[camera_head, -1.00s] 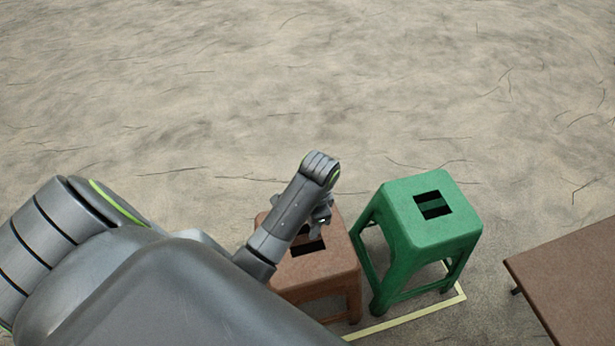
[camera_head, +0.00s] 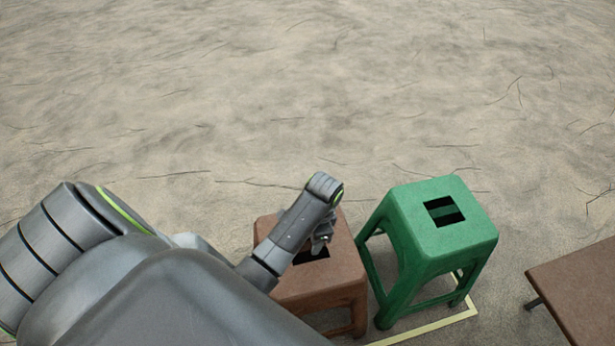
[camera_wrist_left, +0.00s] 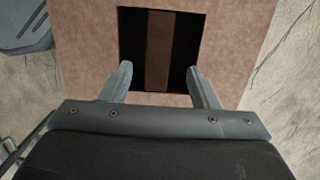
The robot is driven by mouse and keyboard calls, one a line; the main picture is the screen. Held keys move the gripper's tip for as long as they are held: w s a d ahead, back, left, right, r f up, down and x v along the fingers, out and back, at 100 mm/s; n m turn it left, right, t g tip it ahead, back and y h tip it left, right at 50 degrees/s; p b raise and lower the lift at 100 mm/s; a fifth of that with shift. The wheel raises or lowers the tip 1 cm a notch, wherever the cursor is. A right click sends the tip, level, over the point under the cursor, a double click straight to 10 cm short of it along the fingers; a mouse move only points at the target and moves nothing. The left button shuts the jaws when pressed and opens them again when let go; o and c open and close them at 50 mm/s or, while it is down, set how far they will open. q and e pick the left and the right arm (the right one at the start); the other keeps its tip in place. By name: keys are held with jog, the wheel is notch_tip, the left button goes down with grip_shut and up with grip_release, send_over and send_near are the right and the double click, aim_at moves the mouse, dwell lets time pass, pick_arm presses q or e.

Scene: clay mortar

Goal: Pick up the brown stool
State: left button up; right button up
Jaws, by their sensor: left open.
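The brown stool (camera_head: 336,262) stands upright at the bottom middle of the head view, partly hidden by my left arm. Its seat has a dark rectangular hole, partly covered by the gripper. In the left wrist view the brown seat (camera_wrist_left: 85,45) fills the upper middle, with a brown strip visible within the hole. My left gripper (camera_wrist_left: 158,80) is open and empty. Its two fingers point at the hole's near part, one finger toward each side. I cannot tell whether the fingertips touch the seat. My right gripper is not in view.
A green stool (camera_head: 471,228) stands close to the right of the brown one. A brown table (camera_head: 580,290) is at the lower right edge. A pale yellow line (camera_head: 430,326) runs on the ground by the stools. The sandy ground beyond is clear.

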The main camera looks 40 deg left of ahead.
aim_at(308, 245)
pick_arm(q)
jog(key=shift+s+a+f+b, duration=0.1)
jog(key=shift+s+f+b, duration=0.15)
jog(key=shift+f, duration=0.6)
jog(key=shift+s+a+f+b, duration=0.15)
jog(key=shift+f+b, duration=0.1)
jog(key=shift+f, duration=0.55)
jog(key=shift+s+a+f+b, duration=0.1)
jog(key=shift+s+f+b, duration=0.15)
jog(key=shift+f, duration=1.2)
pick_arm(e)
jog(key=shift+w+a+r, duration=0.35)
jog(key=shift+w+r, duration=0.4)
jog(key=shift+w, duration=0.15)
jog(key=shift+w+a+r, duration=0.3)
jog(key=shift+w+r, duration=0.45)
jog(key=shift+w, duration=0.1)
pick_arm(q)
jog(key=shift+c, duration=0.3)
grip_shut()
jog(key=shift+w+r, duration=0.1)
